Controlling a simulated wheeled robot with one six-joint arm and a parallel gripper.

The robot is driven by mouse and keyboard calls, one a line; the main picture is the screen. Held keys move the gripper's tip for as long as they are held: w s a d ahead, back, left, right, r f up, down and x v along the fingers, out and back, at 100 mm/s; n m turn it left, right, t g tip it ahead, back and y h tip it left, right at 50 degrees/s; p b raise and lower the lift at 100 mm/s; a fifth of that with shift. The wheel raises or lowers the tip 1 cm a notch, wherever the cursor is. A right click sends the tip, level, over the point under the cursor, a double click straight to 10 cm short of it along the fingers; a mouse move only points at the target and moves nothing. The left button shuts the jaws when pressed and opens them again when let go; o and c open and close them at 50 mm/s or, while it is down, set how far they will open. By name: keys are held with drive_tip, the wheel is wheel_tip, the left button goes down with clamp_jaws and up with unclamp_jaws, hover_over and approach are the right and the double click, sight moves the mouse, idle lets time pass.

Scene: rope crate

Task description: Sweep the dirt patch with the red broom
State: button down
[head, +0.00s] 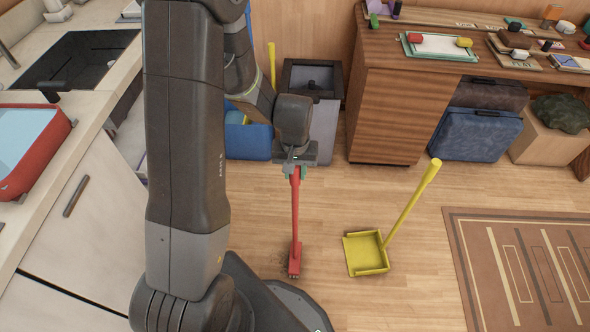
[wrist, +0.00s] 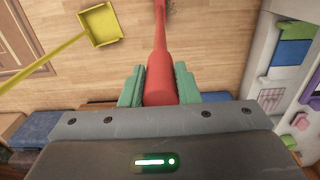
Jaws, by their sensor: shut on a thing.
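The red broom (head: 295,222) is upright in my gripper (head: 295,170), its head low at the wooden floor. In the wrist view the red handle (wrist: 160,75) lies between the two green fingers of my gripper (wrist: 160,87), which are shut on it. A faint dark dirt patch (head: 281,257) shows on the floor just left of the broom's head. Part of the patch may be hidden behind my arm or the broom. I cannot tell whether the bristles touch the floor.
A yellow dustpan (head: 367,254) with a long handle stands on the floor right of the broom. A striped brown rug (head: 480,268) lies farther right. A grey bin (head: 326,125) and a wooden desk (head: 390,145) stand behind. A counter (head: 80,140) bounds the left. Floor between broom and dustpan is clear.

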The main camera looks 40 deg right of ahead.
drive_tip(key=shift+f, duration=0.3)
drive_tip(key=w+a+g+h+b, duration=0.1)
drive_tip(key=w+a+b, duration=0.2)
drive_tip(key=w+a, duration=0.3)
drive_tip(key=shift+w, duration=0.4)
drive_tip(key=shift+f, duration=0.1)
drive_tip(key=w+a+b, duration=0.1)
drive_tip(key=w+a, duration=0.7)
drive_tip(key=w, duration=0.2)
drive_tip(key=shift+w+a+b, duration=0.25)
drive_tip(key=shift+a+b, duration=0.05)
idle(0.4)
